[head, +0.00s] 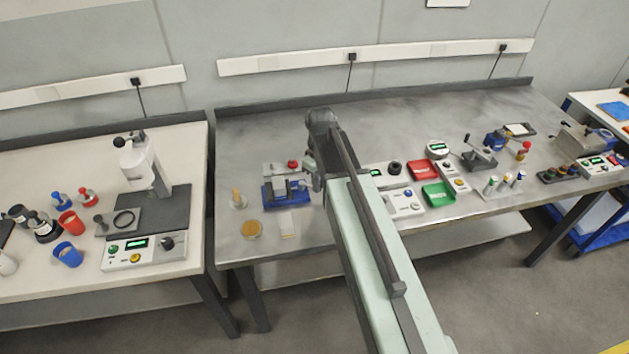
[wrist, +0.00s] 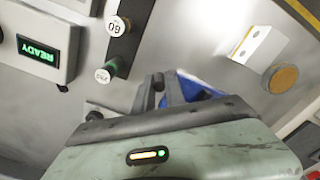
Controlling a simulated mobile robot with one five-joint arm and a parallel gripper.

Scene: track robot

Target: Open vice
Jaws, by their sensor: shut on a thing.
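The blue and grey vice (head: 284,192) stands on the steel bench, left of my arm's end. In the wrist view its blue body (wrist: 200,90) shows partly, behind my gripper and wrist housing. My gripper (head: 314,177) is at the vice's right side, where the handle is. In the wrist view the dark fingers of my gripper (wrist: 158,90) are close together beside the vice. They are shut on the vice handle, which they and the wrist mostly hide. How far apart the vice jaws are is too small to tell.
A pale block (head: 289,225), a round tan disc (head: 252,229) and a small tan-topped post (head: 238,199) are near the vice. A control box with a green READY display (wrist: 42,50) stands close by. Red (head: 423,170) and green (head: 438,194) trays are farther right.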

